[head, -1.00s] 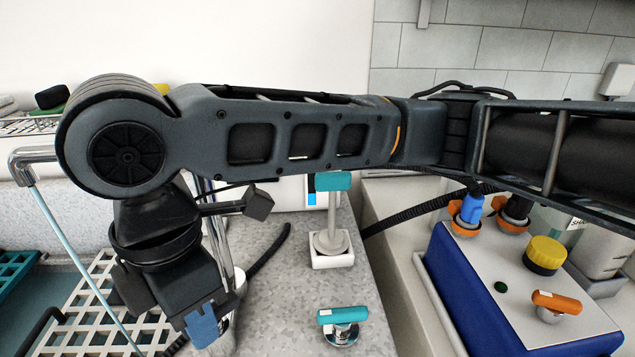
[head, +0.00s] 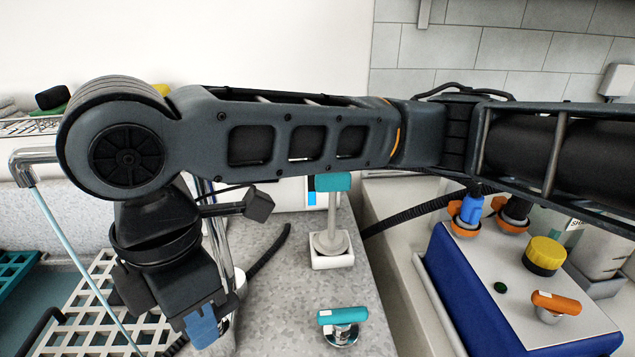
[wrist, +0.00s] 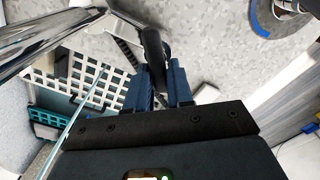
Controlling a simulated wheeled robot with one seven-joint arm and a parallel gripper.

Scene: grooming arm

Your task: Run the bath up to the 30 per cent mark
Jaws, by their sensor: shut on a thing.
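My gripper (head: 207,328) points down at the lower left of the head view. In the wrist view its blue fingers (wrist: 166,88) are shut on a black rounded handle (wrist: 153,50) beside a chrome pipe. A chrome spout (head: 35,156) lets a thin pale-blue water stream (head: 75,250) fall toward the bath. The stream also shows in the wrist view (wrist: 78,120). A white grid (head: 70,335) lies in the bath; the water surface is hard to make out. A panel with a blue bar (head: 312,198) is mostly hidden behind my arm, and no mark is readable.
A teal-handled tap (head: 342,322) and a teal-topped post (head: 333,220) stand on the speckled ledge. A blue box (head: 480,300) with orange and yellow knobs stands at the right. A black hose (head: 268,258) runs near my gripper.

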